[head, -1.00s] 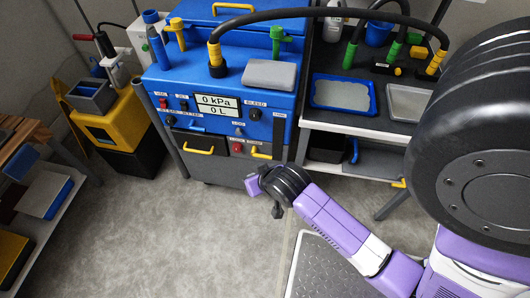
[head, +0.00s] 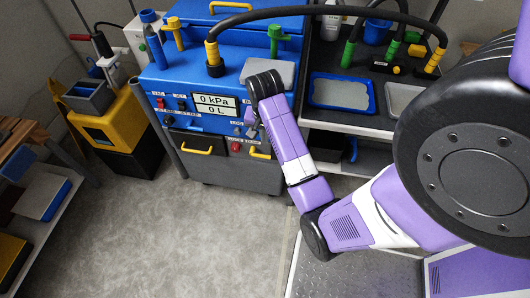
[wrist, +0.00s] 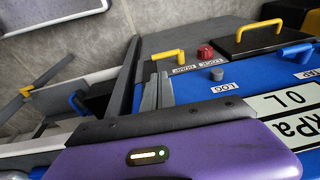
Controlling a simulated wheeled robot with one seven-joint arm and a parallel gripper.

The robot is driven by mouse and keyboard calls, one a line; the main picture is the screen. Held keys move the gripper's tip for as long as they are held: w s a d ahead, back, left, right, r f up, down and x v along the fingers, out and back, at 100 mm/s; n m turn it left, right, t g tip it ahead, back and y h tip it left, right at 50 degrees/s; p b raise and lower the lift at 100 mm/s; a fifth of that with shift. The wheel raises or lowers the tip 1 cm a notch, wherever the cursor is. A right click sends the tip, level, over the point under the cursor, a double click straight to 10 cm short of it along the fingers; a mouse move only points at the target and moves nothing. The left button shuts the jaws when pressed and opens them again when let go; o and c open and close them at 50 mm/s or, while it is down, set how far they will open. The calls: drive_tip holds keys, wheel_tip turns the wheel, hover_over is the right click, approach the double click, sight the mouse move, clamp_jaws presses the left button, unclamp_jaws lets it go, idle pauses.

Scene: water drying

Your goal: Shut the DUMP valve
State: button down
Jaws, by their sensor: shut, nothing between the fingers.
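The blue machine's front panel (head: 215,120) shows at the centre of the head view. A yellow handle (head: 260,153) sits low on its right side, beside a red knob. In the wrist view this yellow handle (wrist: 168,44) is beyond my fingers, with a small upside-down label beside it that seems to read DUMP. I cannot tell its valve position. My gripper (wrist: 158,92) has its grey fingers together and empty, close to the panel's right part. In the head view my gripper (head: 250,118) is partly hidden by my wrist, just above the yellow handle.
The red knob (wrist: 205,51) and a grey knob (wrist: 217,73) labelled LOG are close to my fingers. A display (head: 215,106) reads 0 kPa and 0 L. Another yellow handle (head: 197,150) is on the black drawer at left. A shelf with a blue tray (head: 342,93) stands at right.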

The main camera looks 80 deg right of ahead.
sight(268, 157)
drive_tip(key=d+f, duration=0.1)
drive_tip(key=f, duration=0.3)
drive_tip(key=f+b, duration=0.1)
drive_tip(key=f, duration=0.4)
drive_tip(key=d+f+b, duration=0.1)
drive_tip(key=f, duration=0.3)
drive_tip(key=shift+w+d+f, duration=0.3)
drive_tip(key=shift+w+f, duration=0.1)
drive_tip(key=shift+s+f, duration=0.1)
drive_tip(key=shift+s, duration=0.05)
drive_tip(key=shift+s+f+t, duration=0.35)
drive_tip(key=shift+f+t, duration=0.1)
drive_tip(key=shift+t, duration=0.65)
drive_tip(key=shift+s+f+t, duration=0.15)
drive_tip(key=shift+f+t, duration=0.45)
drive_tip(key=shift+t, duration=0.2)
wheel_tip(268, 157, down, 7)
drive_tip(key=w+m+t+b, duration=0.2)
drive_tip(key=t+b, duration=1)
drive_tip(key=b, duration=0.9)
drive_tip(key=shift+w+t, duration=0.3)
drive_tip(key=shift+w, duration=0.1)
drive_tip(key=shift+w+a+r, duration=0.1)
drive_tip(key=shift+w, duration=0.1)
